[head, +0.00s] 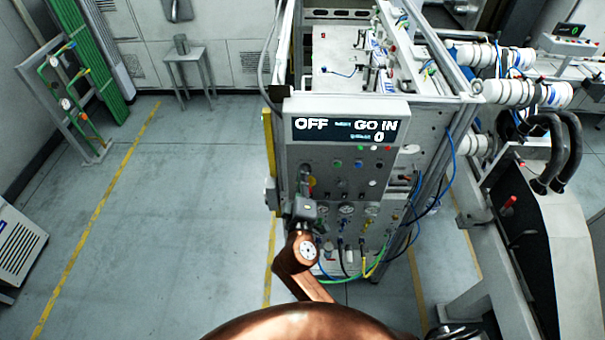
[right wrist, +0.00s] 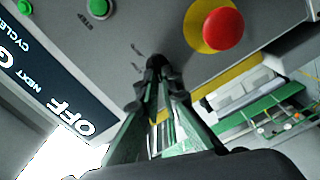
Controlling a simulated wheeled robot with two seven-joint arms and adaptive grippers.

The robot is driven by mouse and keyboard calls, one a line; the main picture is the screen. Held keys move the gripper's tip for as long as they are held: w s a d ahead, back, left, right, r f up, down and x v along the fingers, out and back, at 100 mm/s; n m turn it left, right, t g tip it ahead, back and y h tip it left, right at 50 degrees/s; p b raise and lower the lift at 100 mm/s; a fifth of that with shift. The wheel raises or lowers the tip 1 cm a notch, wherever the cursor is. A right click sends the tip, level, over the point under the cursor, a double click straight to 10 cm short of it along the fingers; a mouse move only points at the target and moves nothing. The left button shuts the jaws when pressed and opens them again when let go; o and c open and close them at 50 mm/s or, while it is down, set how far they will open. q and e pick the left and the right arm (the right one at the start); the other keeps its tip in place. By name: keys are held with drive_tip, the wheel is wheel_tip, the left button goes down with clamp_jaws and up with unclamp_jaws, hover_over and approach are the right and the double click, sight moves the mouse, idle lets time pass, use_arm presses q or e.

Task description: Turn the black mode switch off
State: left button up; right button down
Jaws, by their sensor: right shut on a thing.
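My right gripper (head: 301,207) is at the left side of the grey control panel (head: 322,153), below the display. In the right wrist view, its two fingers (right wrist: 156,78) come together at the panel face. They are shut on the small black mode switch (right wrist: 155,62), which is mostly hidden by the dark fingertips, so its exact angle cannot be told. In the head view the gripper hides the switch. The display (head: 345,130) reads "OFF" at its left, and "GO IN" and "0" at its right. My left gripper is not in view.
A red button on a yellow base (right wrist: 222,28) is close to the fingers. A green button (right wrist: 98,8) is also near. Gauges (head: 346,209) and cables (head: 366,262) are lower on the panel. Open floor (head: 180,220) lies to the left.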

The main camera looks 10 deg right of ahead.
drive_tip(key=c, duration=2.1)
unclamp_jaws()
drive_tip(key=shift+s, duration=0.15)
drive_tip(key=v, duration=1.1)
drive_tip(key=shift+s+a, duration=0.25)
drive_tip(key=shift+s, duration=0.1)
